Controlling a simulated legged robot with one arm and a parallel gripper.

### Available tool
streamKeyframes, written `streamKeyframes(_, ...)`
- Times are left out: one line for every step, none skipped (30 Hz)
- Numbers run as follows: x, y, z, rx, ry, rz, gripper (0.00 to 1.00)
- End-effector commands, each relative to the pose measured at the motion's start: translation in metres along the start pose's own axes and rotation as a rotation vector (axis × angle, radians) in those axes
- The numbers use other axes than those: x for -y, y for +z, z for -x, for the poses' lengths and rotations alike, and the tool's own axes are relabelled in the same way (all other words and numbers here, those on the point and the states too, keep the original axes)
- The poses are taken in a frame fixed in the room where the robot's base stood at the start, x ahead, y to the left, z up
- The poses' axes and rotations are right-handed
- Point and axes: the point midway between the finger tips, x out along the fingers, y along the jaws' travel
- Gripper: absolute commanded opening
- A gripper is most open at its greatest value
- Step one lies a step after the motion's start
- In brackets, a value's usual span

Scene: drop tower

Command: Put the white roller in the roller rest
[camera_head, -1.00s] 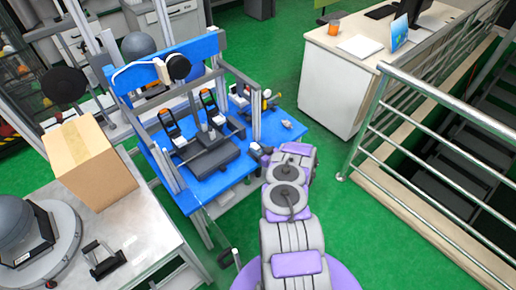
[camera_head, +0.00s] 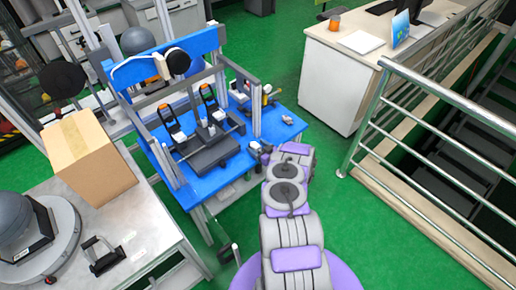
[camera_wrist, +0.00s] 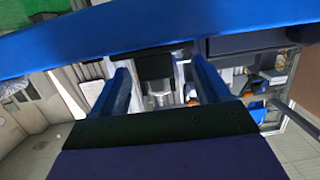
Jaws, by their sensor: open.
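I cannot pick out the white roller with certainty. A small pale piece (camera_head: 287,119) lies near the right edge of the blue bench (camera_head: 212,188). A black bracket with two uprights (camera_head: 103,256), possibly the roller rest, stands on the grey table at lower left. My gripper (camera_wrist: 163,88) is open in the wrist view, with its two blue fingers apart and nothing clearly between them. In the head view my arm reaches to the front right edge of the blue bench, and its end is small and partly hidden there.
A metal frame with black fixtures (camera_head: 205,145) stands on the bench. A cardboard box (camera_head: 90,160) and a grey dome device (camera_head: 22,235) are on the grey table (camera_head: 150,225). A metal railing (camera_head: 425,105) borders stairs at right. Green floor is clear beside my arm.

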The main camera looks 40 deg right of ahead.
Motion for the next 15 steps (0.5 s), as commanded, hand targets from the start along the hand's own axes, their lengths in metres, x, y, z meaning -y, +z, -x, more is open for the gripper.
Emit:
streamKeyframes(0.000, 0.000, 0.000, 0.000, 0.000, 0.000, 0.75)
streamKeyframes(0.000, 0.000, 0.000, 0.000, 0.000, 0.000, 0.75)
streamKeyframes(0.000, 0.000, 0.000, 0.000, 0.000, 0.000, 0.75)
streamKeyframes(0.000, 0.000, 0.000, 0.000, 0.000, 0.000, 0.75)
streamKeyframes(0.000, 0.000, 0.000, 0.000, 0.000, 0.000, 0.75)
streamKeyframes(0.000, 0.000, 0.001, 0.001, 0.000, 0.000, 0.75)
streamKeyframes(0.000, 0.000, 0.002, 0.001, 0.000, 0.000, 0.75)
streamKeyframes(0.000, 0.000, 0.003, 0.001, 0.000, 0.000, 0.75)
streamKeyframes(-0.001, 0.000, 0.006, 0.001, 0.001, 0.000, 0.75)
streamKeyframes(-0.001, -0.001, 0.009, 0.001, 0.001, 0.000, 0.75)
streamKeyframes(-0.001, -0.001, 0.013, 0.001, 0.001, 0.000, 0.75)
streamKeyframes(-0.001, -0.001, 0.018, 0.002, 0.002, -0.001, 0.75)
streamKeyframes(-0.001, -0.001, 0.023, 0.002, 0.002, -0.002, 0.75)
streamKeyframes(0.000, -0.002, 0.029, 0.003, 0.002, -0.004, 0.75)
streamKeyframes(-0.001, -0.001, 0.038, 0.004, 0.004, -0.005, 0.75)
